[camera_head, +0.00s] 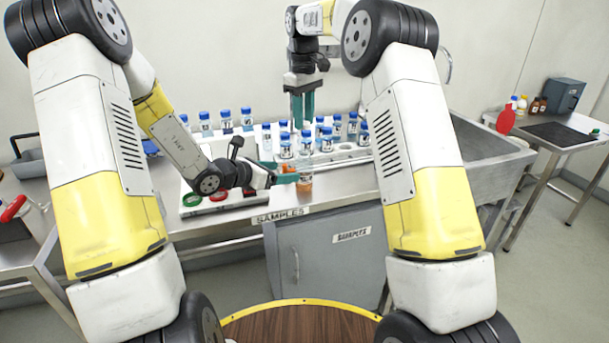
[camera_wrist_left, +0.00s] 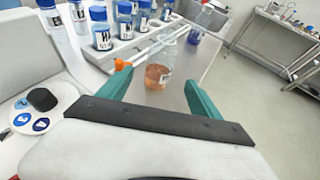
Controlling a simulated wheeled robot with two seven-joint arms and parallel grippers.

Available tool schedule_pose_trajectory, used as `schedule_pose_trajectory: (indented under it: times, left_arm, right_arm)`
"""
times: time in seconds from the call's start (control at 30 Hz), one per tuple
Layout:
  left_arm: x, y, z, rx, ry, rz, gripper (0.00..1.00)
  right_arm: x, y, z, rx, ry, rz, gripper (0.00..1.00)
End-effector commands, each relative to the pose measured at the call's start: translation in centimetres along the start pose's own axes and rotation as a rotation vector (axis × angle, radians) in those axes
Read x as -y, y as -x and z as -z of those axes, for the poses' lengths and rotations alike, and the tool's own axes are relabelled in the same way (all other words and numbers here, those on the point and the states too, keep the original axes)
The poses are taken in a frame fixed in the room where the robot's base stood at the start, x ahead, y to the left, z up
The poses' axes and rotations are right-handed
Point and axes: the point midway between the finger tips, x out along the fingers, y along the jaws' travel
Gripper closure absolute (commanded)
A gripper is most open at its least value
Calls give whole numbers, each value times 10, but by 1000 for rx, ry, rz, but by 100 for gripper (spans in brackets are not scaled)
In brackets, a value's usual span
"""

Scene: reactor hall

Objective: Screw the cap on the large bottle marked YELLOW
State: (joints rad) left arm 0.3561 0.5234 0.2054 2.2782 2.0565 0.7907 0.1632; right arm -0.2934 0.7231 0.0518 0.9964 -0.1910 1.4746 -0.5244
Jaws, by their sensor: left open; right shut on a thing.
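A clear bottle with orange-brown contents (camera_head: 305,184) stands upright near the front edge of the bench. It also shows in the left wrist view (camera_wrist_left: 158,76), between the finger lines of my left gripper (camera_wrist_left: 160,92). Its label is too small to read, and I see no cap on its clear top. My left gripper (camera_head: 287,178) is open beside this bottle, its teal fingers level; contact is unclear. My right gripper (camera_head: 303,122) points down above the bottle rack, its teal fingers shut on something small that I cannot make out.
Several blue-capped bottles (camera_head: 226,120) stand at the back and in a white rack (camera_head: 345,155). A green ring-like cap (camera_head: 192,199) and red ones lie on a white tray at left. A metal sink (camera_head: 490,165) is at right. An orange-tipped rod (camera_wrist_left: 122,65) lies near the bottle.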

Motion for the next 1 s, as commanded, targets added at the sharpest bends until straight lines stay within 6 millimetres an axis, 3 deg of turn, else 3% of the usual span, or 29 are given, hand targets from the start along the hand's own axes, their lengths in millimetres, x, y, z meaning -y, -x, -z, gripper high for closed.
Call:
schedule_pose_trajectory:
  times: [0.3,0.5,0.7,1.0]
  left_arm:
    - [1,-62,0,1,-1,4,26]
    - [1,-91,0,1,0,2,26]
    - [1,-104,0,1,-2,1,26]
    - [0,-105,-1,1,-2,0,26]
  right_arm:
    - [0,0,0,0,0,0,100]
    - [0,0,0,0,0,0,100]
    - [0,0,0,0,0,0,100]
    - [0,0,0,0,0,0,100]
